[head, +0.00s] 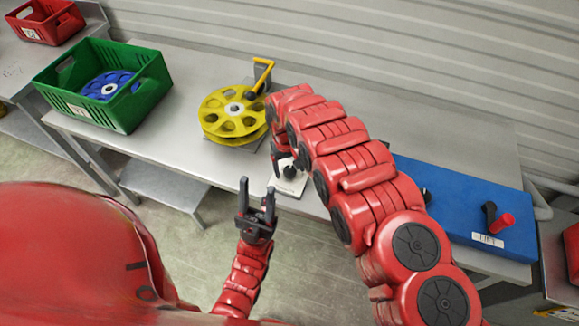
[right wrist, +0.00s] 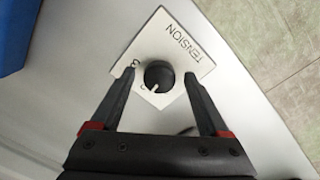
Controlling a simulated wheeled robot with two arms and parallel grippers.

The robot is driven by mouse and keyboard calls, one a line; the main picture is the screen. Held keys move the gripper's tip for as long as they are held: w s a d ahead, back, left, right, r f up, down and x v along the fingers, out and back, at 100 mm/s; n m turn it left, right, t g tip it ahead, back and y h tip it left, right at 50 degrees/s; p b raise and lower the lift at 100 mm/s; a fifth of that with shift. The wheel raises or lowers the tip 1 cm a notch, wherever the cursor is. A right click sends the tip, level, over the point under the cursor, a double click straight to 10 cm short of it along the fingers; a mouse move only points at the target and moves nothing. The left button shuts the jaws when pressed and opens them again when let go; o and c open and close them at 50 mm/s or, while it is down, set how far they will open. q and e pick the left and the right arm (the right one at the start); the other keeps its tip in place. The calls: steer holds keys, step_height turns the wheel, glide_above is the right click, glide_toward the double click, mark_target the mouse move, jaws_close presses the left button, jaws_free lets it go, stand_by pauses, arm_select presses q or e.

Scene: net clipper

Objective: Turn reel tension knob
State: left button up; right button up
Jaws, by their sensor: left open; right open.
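The tension knob (head: 290,172) is a small black round knob on a white plate (head: 293,187) near the table's front edge. In the right wrist view the knob (right wrist: 159,76) sits on the plate marked TENSION (right wrist: 187,46), with a white pointer line on it. My right gripper (right wrist: 161,97) is open, its two fingers on either side of the knob, apart from it in the picture; I cannot tell the height gap. In the head view my right arm hides part of that gripper. My left gripper (head: 257,190) is open and empty in front of the table.
A yellow reel (head: 222,112) with a yellow-handled crank (head: 262,72) stands left of the knob. A green crate (head: 146,98) holding a blue reel (head: 107,85) is further left. A blue box (head: 455,205) with a red-handled lever (head: 502,223) lies right of my arm.

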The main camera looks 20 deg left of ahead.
jaws_close()
